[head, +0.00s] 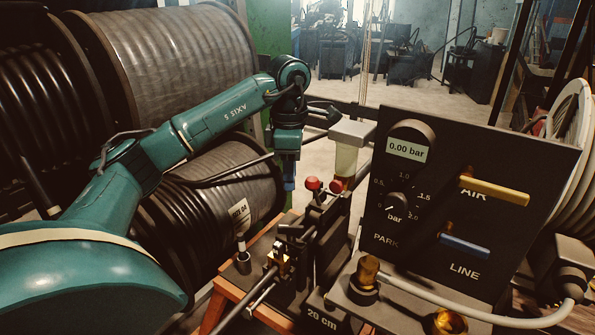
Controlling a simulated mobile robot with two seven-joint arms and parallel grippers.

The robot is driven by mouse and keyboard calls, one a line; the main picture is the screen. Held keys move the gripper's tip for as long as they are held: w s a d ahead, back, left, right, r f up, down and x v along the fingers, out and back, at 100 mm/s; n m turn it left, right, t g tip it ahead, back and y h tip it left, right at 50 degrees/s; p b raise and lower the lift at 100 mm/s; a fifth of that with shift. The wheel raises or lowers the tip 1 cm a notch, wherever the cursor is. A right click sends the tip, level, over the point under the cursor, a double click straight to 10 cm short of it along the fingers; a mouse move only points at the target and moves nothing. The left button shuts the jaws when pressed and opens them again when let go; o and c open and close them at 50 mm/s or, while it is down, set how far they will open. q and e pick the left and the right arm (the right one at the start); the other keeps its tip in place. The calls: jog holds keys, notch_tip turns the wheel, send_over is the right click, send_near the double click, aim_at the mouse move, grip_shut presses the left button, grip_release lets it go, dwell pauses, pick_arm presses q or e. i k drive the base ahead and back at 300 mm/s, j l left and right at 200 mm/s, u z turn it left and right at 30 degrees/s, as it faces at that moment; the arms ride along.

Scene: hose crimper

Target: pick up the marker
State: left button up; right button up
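A slim white upright piece with a dark top, which looks like the marker (241,244), stands in a small dark holder (244,264) at the left end of the bench. It is small in the head view, and its lower end is hidden in the holder. My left gripper (289,184) hangs pointing down, above and to the right of the marker and clear of it. Its blue fingertips look like one narrow piece from here, so their opening does not show. I see nothing held between them. My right gripper is out of view.
A dark fixture with red knobs (312,184) stands under and right of my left gripper. The black gauge panel (466,205) with yellow and blue levers fills the right. A brass fitting (278,258) is right of the marker. Large hose reels (190,45) stand behind my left arm.

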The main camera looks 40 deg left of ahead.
aim_at(240, 243)
jog(key=k, duration=1)
